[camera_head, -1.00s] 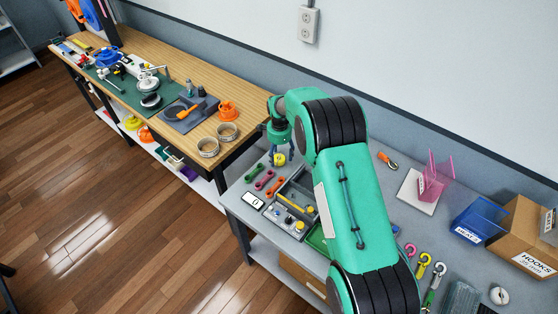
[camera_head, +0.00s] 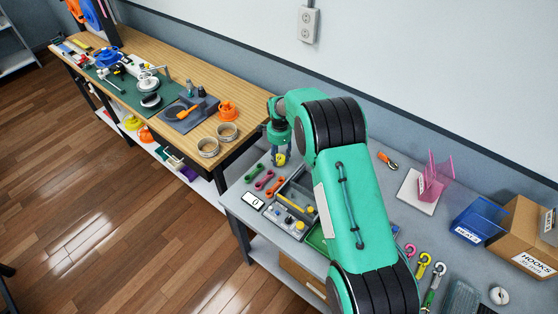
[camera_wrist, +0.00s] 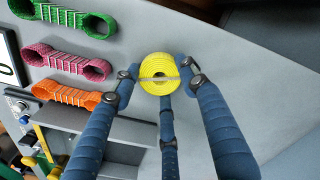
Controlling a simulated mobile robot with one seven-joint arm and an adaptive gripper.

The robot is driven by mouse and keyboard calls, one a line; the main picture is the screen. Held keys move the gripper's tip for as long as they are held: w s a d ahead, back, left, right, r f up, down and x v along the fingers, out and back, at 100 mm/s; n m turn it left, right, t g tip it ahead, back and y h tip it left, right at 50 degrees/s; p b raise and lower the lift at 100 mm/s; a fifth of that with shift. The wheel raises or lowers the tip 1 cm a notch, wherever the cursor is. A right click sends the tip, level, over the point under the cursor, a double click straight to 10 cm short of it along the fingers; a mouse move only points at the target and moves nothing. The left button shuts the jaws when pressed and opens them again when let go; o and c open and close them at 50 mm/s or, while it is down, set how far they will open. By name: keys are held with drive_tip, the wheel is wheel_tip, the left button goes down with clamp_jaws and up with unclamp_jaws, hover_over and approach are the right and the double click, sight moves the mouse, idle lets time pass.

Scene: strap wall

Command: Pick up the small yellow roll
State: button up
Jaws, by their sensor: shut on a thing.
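The small yellow roll (camera_wrist: 160,66) is a ribbed yellow coil with a hole in its middle. My gripper (camera_wrist: 161,77) is shut on it, with blue fingers at its left and right sides and a third below in the wrist view. In the head view the yellow roll (camera_head: 280,159) shows small at the tips of my gripper (camera_head: 281,158), over the grey table's far left part. I cannot tell exactly how high it is above the tabletop.
Green (camera_wrist: 70,18), pink (camera_wrist: 66,62) and orange (camera_wrist: 73,94) strap bundles lie in a column to the left. A grey divided tray (camera_head: 290,203) is nearby. The wooden bench (camera_head: 185,75) stands beyond. Bare grey tabletop (camera_wrist: 235,70) is at the right.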

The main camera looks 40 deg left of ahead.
sight(279, 158)
drive_tip(key=shift+r, duration=0.1)
wheel_tip(279, 158, up, 10)
idle(0.8)
idle(0.6)
